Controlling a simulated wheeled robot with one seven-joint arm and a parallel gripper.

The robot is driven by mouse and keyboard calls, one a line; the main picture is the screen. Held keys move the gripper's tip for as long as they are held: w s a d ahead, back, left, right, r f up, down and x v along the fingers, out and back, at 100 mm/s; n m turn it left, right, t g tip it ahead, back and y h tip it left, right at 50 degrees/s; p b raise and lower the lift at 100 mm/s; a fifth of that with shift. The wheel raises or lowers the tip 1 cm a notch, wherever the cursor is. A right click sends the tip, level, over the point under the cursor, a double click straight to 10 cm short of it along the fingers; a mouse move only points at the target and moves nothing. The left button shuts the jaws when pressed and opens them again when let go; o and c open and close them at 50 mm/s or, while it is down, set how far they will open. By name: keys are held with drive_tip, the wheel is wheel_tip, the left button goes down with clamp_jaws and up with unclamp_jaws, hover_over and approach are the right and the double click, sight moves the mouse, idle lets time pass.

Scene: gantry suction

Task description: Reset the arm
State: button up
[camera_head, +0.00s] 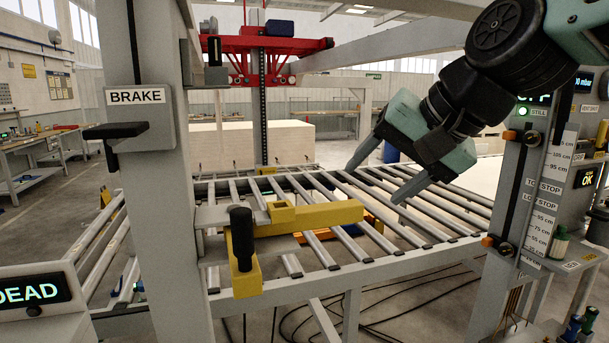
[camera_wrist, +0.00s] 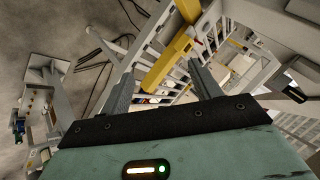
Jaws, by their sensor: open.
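My gripper (camera_head: 378,181) is open and empty. In the head view it hangs from my arm at the upper right, above the roller conveyor (camera_head: 428,229), with its two grey-green fingers spread and pointing down to the left. In the wrist view the two fingers of my gripper (camera_wrist: 165,88) stand apart, with the yellow bar (camera_wrist: 172,60) and the rollers seen beyond and between them. Nothing is held.
A yellow stop with a black handle (camera_head: 242,237) sits at the conveyor's near side. A post with a BRAKE sign (camera_head: 136,96) stands left, a scaled post (camera_head: 537,190) right. A red carriage (camera_head: 262,50) hangs behind. A display reads DEAD (camera_head: 36,291).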

drive_tip(key=s+d+f+n+g+h, duration=0.3)
drive_tip(key=s+f+n, duration=0.7)
drive_tip(key=s+f, duration=1)
wheel_tip(320, 180, down, 2)
drive_tip(key=g+h, duration=0.2)
drive_tip(key=g, duration=0.1)
drive_tip(key=shift+s+d+n+g, duration=0.2)
drive_tip(key=shift+s+n+g, duration=0.1)
drive_tip(key=shift+n, duration=0.1)
